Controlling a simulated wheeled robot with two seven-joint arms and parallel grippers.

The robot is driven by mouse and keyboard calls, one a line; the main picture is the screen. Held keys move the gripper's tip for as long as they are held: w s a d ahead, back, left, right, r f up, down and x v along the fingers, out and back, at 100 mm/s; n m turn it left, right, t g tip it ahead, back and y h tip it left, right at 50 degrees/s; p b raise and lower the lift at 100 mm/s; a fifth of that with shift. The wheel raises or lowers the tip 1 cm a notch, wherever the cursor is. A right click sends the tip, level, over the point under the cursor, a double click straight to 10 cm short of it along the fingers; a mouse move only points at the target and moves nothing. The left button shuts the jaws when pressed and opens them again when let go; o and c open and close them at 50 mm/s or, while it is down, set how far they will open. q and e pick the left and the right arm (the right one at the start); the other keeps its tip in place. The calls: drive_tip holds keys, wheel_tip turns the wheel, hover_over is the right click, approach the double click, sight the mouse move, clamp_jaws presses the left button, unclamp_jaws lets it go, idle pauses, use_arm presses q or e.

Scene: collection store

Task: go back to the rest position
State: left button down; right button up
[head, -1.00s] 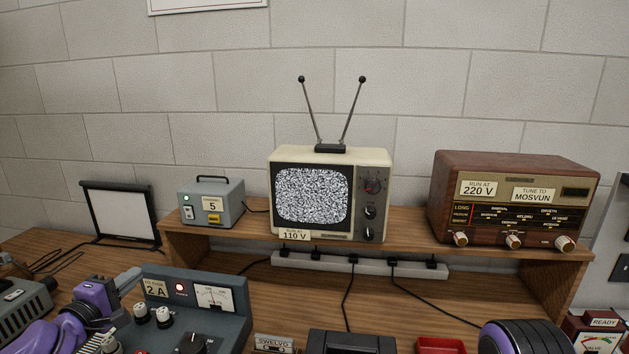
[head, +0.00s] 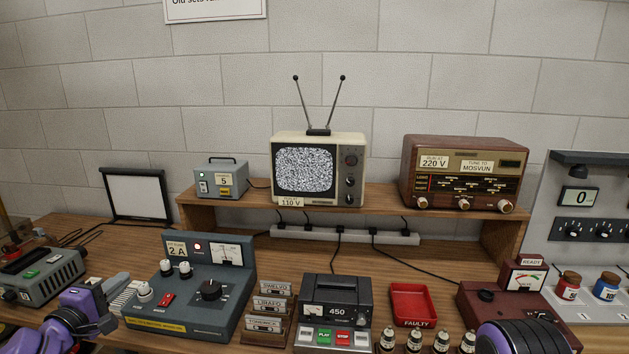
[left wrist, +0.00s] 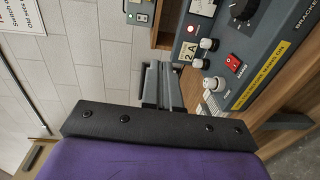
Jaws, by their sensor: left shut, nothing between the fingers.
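My left gripper (head: 120,284) is at the lower left of the head view, over the front of the bench, left of the blue-grey supply unit (head: 215,318). Its grey fingers are shut with nothing between them. In the left wrist view the shut fingers (left wrist: 162,85) point toward the bench, beside the same supply unit (left wrist: 250,55). A purple and black part of my right arm shows at the lower right of the head view; the right gripper itself is out of sight.
The wooden bench holds a grey device (head: 45,280), a cassette rack (head: 262,335), a black 450 unit (head: 337,300), a red FAULTY tray (head: 413,304) and several valves. A television (head: 320,170) and radio (head: 465,172) stand on the shelf (head: 385,196).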

use_arm(q)
drive_tip(key=s+d+f+g+y+b, duration=0.1)
drive_tip(key=s+d+f+g, duration=0.2)
drive_tip(key=f, duration=0.5)
drive_tip(key=s+d+f+g+y+b, duration=0.15)
drive_tip(key=s+d+f, duration=0.25)
drive_tip(key=f, duration=0.4)
drive_tip(key=s+d+f+g+y+b, duration=0.1)
drive_tip(key=s+d+f+g, duration=0.2)
drive_tip(key=f, duration=0.6)
drive_tip(key=s+f+m+g+y+b, duration=0.1)
drive_tip(key=s+f+m, duration=0.4)
drive_tip(key=s+f, duration=0.5)
drive_tip(key=s+f+m+g+y+b, duration=0.1)
drive_tip(key=s+f+m+g+b, duration=0.2)
drive_tip(key=s+f, duration=0.7)
drive_tip(key=s+d+m+g, duration=0.1)
drive_tip(key=s+g, duration=0.1)
drive_tip(key=s, duration=0.4)
drive_tip(key=shift+s+f+m, duration=0.15)
drive_tip(key=shift+s+m, duration=0.1)
drive_tip(key=shift+m, duration=0.15)
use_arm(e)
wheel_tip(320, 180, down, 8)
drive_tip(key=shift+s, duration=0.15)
